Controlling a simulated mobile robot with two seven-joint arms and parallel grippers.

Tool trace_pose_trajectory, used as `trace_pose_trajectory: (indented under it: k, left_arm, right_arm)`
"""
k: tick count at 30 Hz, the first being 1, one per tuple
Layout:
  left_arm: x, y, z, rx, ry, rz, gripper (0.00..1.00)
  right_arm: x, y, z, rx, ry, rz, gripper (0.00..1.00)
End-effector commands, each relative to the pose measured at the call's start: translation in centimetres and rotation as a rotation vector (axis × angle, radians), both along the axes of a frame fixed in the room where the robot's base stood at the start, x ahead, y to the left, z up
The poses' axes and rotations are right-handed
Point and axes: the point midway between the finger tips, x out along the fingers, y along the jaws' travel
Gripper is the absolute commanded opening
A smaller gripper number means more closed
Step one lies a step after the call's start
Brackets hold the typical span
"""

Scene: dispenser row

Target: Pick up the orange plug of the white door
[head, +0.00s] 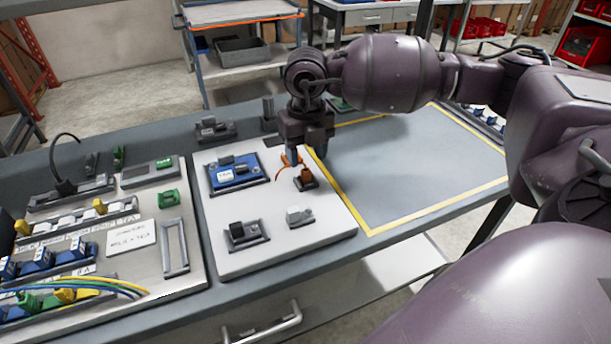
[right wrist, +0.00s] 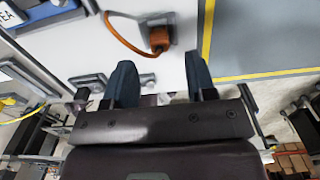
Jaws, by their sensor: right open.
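The orange plug (head: 306,176) sits in a small dark holder on the white panel (head: 330,222), which lies flat on the bench. An orange cord runs from the plug. In the right wrist view the orange plug (right wrist: 159,40) is ahead of the fingertips, roughly in line with the gap between them. My right gripper (head: 313,152) is open and empty, above the panel and close to the plug and cord. It also shows in the right wrist view (right wrist: 160,80), its two dark fingers wide apart. Contact with the cord cannot be told. My left gripper is out of view.
On the panel are a blue module (head: 236,172), a dark device (head: 245,233) and a light grey block (head: 299,216). A second board (head: 105,235) with connectors and coloured wires lies to the left. The yellow-taped area (head: 415,165) on the right is clear.

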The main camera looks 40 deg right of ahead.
Motion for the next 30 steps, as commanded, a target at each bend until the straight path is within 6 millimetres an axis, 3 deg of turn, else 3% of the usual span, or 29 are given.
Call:
trace_pose_trajectory:
  k: [10, 18, 28, 30]
  left_arm:
    - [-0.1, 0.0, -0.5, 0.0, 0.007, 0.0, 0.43]
    - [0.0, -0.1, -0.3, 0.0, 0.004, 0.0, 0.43]
    - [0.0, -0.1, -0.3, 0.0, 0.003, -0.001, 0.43]
    - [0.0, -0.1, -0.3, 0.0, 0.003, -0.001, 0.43]
  right_arm:
    - [0.0, 0.1, -4.4, 0.001, 0.004, 0.0, 0.51]
    - [0.0, 0.0, -4.8, 0.0, 0.001, 0.0, 0.51]
    - [0.0, 0.1, -4.7, 0.0, 0.001, 0.0, 0.02]
    - [0.0, 0.1, -4.7, 0.001, 0.001, 0.0, 0.0]
